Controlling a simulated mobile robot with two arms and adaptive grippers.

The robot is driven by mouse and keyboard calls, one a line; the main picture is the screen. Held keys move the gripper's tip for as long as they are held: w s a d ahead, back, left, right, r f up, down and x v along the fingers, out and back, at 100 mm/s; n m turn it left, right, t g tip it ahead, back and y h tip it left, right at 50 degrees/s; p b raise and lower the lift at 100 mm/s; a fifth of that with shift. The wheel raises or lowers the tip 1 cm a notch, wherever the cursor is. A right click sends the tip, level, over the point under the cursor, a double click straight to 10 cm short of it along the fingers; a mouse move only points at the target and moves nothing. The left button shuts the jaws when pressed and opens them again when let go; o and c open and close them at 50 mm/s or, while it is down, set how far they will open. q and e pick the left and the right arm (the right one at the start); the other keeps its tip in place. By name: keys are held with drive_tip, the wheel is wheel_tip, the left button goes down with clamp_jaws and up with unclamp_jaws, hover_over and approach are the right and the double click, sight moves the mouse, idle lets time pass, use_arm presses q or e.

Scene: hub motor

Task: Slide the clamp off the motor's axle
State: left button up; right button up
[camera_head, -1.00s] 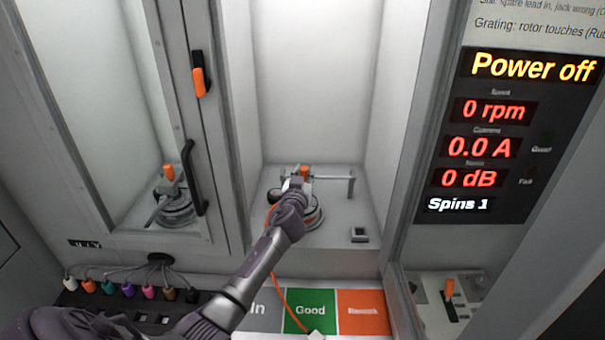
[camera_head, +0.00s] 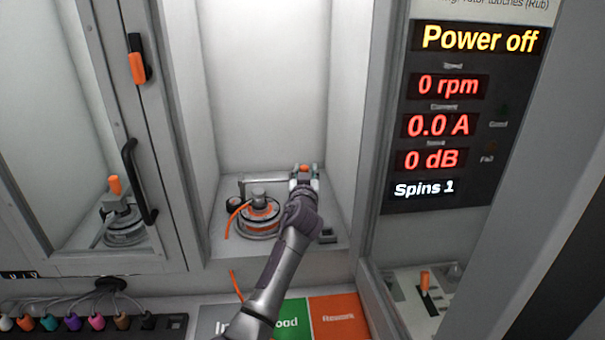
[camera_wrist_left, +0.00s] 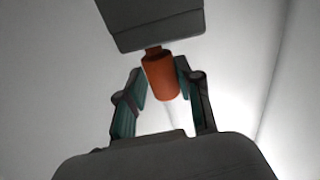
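The hub motor (camera_head: 260,222) lies flat on the bench of the bay, with its grey axle stub (camera_head: 258,194) uncovered on top. The clamp's orange handle (camera_head: 305,168) is right of the motor, apart from the axle. My left gripper (camera_head: 304,180) is there, its arm reaching up from below and hiding part of the clamp. In the left wrist view the orange handle (camera_wrist_left: 161,77) is between the two fingers, which close against its sides. A grey block (camera_wrist_left: 155,22) of the clamp shows beyond it. My right gripper is not in view.
A thin rail (camera_head: 270,180) runs behind the motor. An orange cable (camera_head: 232,218) hangs off its left side. A similar motor with an orange-topped clamp (camera_head: 116,190) shows in the left door pane. The display panel (camera_head: 470,105) reads power off and 0 rpm.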

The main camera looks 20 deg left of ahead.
use_arm(q)
drive_tip(key=shift+o, duration=1)
drive_tip(key=shift+w+d, duration=0.1)
drive_tip(key=shift+s, duration=0.2)
drive_tip(key=v, duration=1.1)
drive_tip(key=shift+s+d, duration=0.2)
drive_tip(key=shift+s, duration=0.1)
